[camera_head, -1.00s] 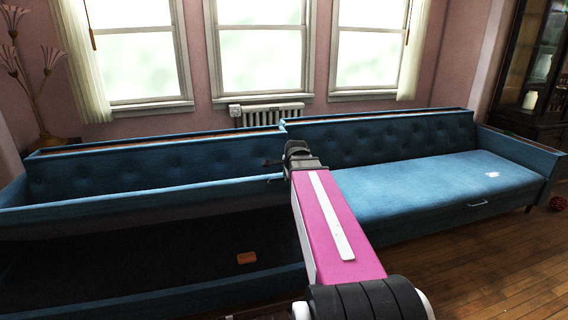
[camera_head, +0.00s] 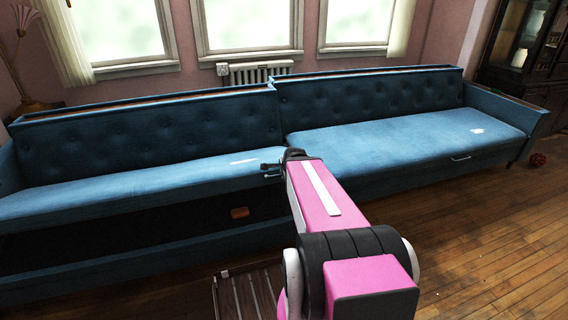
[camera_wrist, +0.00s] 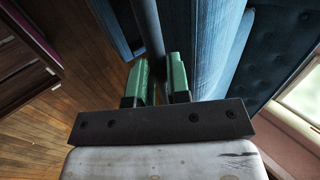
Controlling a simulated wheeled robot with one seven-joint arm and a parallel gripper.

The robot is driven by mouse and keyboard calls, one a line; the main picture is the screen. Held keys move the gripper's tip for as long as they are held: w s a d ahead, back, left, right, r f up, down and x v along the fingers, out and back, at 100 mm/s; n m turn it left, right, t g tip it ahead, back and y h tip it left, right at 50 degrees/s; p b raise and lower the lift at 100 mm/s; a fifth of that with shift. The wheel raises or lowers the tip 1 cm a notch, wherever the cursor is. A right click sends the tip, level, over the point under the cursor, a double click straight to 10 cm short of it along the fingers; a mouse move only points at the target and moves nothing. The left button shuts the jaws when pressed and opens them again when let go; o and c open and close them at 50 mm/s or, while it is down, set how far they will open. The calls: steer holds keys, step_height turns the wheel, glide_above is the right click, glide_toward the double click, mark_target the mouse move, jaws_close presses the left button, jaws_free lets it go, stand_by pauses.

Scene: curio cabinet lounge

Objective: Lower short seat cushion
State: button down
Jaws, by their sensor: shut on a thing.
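The short seat cushion (camera_head: 130,185) is the blue left seat of the sofa. Its front edge is raised above the sofa base, and it slopes down toward the backrest. A dark open space shows below it. My gripper (camera_head: 268,168) is at the cushion's front right end, by a small handle there. In the wrist view my gripper (camera_wrist: 160,80) has green fingers on both sides of a dark bar, which looks like the handle (camera_wrist: 148,28). The exact contact is partly hidden by my arm in the head view.
A small orange-brown object (camera_head: 239,212) lies in the space under the cushion. The long blue seat (camera_head: 400,145) to the right lies flat. A slatted wooden item (camera_head: 248,295) is on the floor in front.

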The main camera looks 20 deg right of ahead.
steer(key=s+f+t, duration=0.1)
steer(key=s+f, duration=0.1)
steer(key=f, duration=0.7)
steer(key=s+f+t, duration=0.1)
steer(key=s+f, duration=0.2)
steer(key=f, duration=0.7)
steer(key=shift+s, duration=0.35)
steer(key=shift+f, duration=0.15)
steer(key=c, duration=1.1)
jaws_free()
